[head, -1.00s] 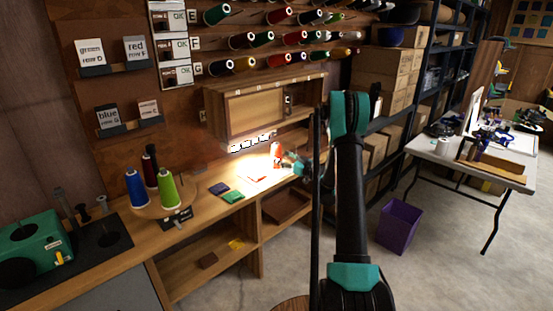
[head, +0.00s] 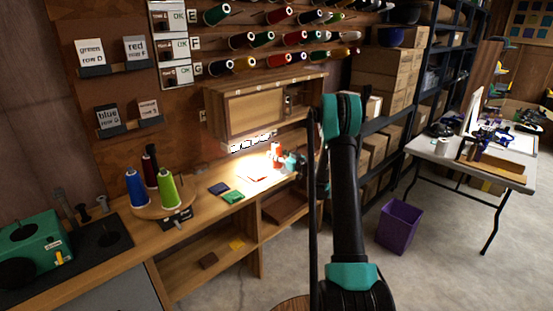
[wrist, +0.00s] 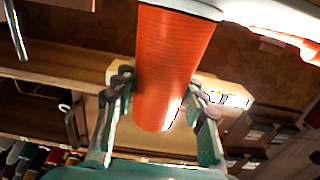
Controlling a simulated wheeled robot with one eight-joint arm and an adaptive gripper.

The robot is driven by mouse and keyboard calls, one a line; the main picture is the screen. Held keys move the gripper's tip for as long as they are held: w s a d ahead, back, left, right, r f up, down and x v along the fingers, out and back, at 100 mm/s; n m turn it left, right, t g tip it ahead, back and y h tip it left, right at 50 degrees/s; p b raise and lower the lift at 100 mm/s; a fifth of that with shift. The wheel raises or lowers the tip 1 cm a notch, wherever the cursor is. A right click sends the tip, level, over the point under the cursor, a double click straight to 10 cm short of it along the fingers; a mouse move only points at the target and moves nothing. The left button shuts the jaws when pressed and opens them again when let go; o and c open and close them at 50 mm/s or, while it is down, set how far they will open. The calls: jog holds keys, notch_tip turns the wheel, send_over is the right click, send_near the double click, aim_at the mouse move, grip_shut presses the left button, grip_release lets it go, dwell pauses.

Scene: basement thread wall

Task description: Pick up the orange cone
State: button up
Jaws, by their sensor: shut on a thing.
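The orange cone (wrist: 172,65) fills the upper middle of the wrist view, a smooth orange thread cone with a pale rim at its upper end. My gripper (wrist: 160,88) is shut on it, with one green finger with dark joints on each side. In the head view the cone (head: 276,149) is small and bright under the lamp glow, above the far part of the workbench. My gripper (head: 289,161) is just right of it there, partly lost in glare. Whether the cone's lower end clears the bench is hard to tell.
A wooden cabinet (head: 252,108) and pegged thread cones are above. A purple bin (head: 398,226) stands on open floor at right.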

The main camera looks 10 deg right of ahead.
jog(key=shift+c, duration=0.9)
jog(key=shift+r, duration=0.1)
notch_tip(320, 180, up, 20)
